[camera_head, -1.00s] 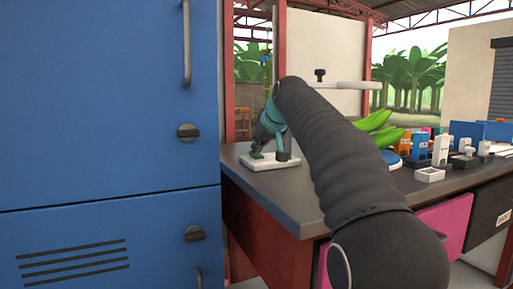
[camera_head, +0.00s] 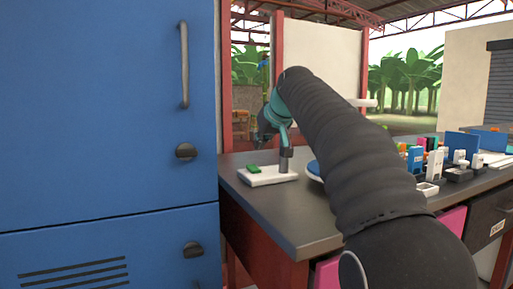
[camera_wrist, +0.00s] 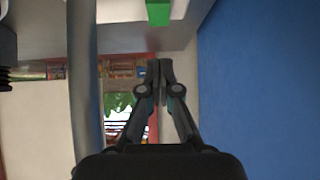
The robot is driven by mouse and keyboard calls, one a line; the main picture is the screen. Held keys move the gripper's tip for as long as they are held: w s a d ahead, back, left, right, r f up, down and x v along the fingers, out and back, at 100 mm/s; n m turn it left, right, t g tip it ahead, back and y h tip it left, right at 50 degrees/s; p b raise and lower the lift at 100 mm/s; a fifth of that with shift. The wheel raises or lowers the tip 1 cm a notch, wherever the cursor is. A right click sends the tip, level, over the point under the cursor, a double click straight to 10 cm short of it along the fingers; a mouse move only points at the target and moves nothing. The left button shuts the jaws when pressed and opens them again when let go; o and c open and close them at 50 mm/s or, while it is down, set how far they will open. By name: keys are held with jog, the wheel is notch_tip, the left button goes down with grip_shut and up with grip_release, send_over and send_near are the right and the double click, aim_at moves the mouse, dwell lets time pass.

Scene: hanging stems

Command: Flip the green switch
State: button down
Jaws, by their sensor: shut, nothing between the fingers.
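The green switch (camera_head: 253,169) sits on the left part of a white base (camera_head: 270,179), which lies on the dark counter. The switch shows as a green block (camera_wrist: 158,12) at the top edge of the wrist view. My gripper (camera_wrist: 159,66) is shut and empty, its fingertips together below the green block in that picture and apart from it. In the head view my gripper (camera_head: 265,125) is a dark shape above the base, partly hidden by my wrist; its fingertips are not clear there.
A grey post (camera_head: 286,160) rises from the base close to my wrist; a grey pole (camera_wrist: 86,80) stands left of my fingers. A blue cabinet (camera_head: 110,100) stands at left. Several small boxes (camera_head: 415,160) and a blue round thing (camera_head: 314,169) are on the counter at right.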

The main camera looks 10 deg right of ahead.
jog(key=v, duration=0.6)
jog(key=shift+s, duration=0.4)
jog(key=shift+r, duration=0.15)
jog(key=p, duration=0.1)
jog(key=w+p, duration=0.1)
jog(key=p, duration=0.1)
jog(key=shift+w+a+r+p, duration=0.15)
jog(key=shift+w+p, duration=0.1)
jog(key=shift+p, duration=0.05)
send_over(254, 167)
jog(key=f, duration=0.6)
jog(key=shift+s+f, duration=0.2)
notch_tip(254, 167, down, 3)
jog(key=shift+w+a+f, duration=0.1)
jog(key=shift+f+b, duration=0.3)
